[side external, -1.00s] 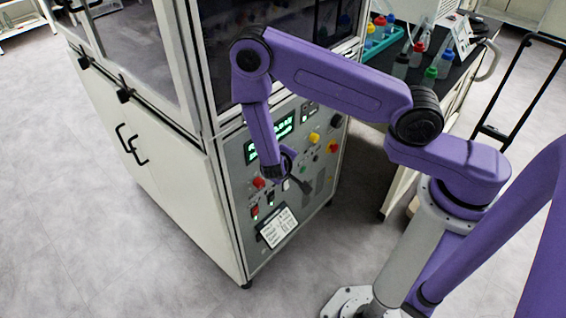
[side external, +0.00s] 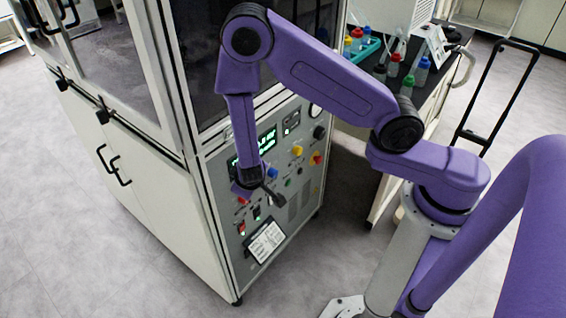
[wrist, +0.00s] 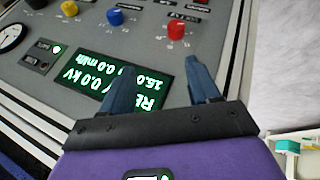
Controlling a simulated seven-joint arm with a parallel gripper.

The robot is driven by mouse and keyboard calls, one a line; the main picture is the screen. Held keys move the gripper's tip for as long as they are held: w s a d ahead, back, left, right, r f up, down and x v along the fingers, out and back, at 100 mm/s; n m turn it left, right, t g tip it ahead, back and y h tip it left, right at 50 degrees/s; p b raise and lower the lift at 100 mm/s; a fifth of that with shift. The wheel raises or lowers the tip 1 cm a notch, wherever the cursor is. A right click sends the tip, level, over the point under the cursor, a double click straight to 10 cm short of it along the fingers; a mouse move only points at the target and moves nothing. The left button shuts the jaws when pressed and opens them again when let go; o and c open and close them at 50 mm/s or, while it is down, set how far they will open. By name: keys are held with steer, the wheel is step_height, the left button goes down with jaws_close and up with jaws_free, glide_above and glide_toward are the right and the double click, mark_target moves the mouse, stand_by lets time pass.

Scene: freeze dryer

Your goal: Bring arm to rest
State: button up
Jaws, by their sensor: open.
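My purple arm reaches from its grey column toward the front of the freeze dryer. My gripper (side external: 272,196) hangs at its end in front of the dryer's grey control panel (side external: 298,205). In the wrist view my gripper (wrist: 152,78) has two dark blue fingers, spread apart with nothing between them. Past the fingers are the panel's green display (wrist: 88,82) and a red knob (wrist: 176,29). Any contact between the fingertips and the panel cannot be told.
A blue knob (wrist: 115,17) and a yellow knob (wrist: 70,8) sit on the panel. A white label plate (side external: 266,242) is low on it. A dark-topped bench with bottles (side external: 421,72) stands behind my arm. Grey floor (side external: 110,250) is clear in front of the dryer.

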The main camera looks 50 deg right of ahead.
steer(key=s+a+r+n+y, duration=0.2)
steer(key=a+r+y, duration=0.35)
steer(key=a, duration=0.25)
steer(key=s+a+r+n+g+y, duration=0.1)
steer(key=s+r+n+g+y, duration=0.25)
steer(key=s+r, duration=0.55)
steer(key=s+d+r+n+g+h, duration=0.1)
steer(key=s+d+r+n+h, duration=0.1)
steer(key=s+d+r, duration=0.2)
steer(key=s+d+r+n+h, duration=0.2)
steer(key=s+d+r, duration=0.2)
steer(key=s+d, duration=0.7)
steer(key=shift+d+n+g, duration=0.2)
steer(key=shift+n+g, duration=0.15)
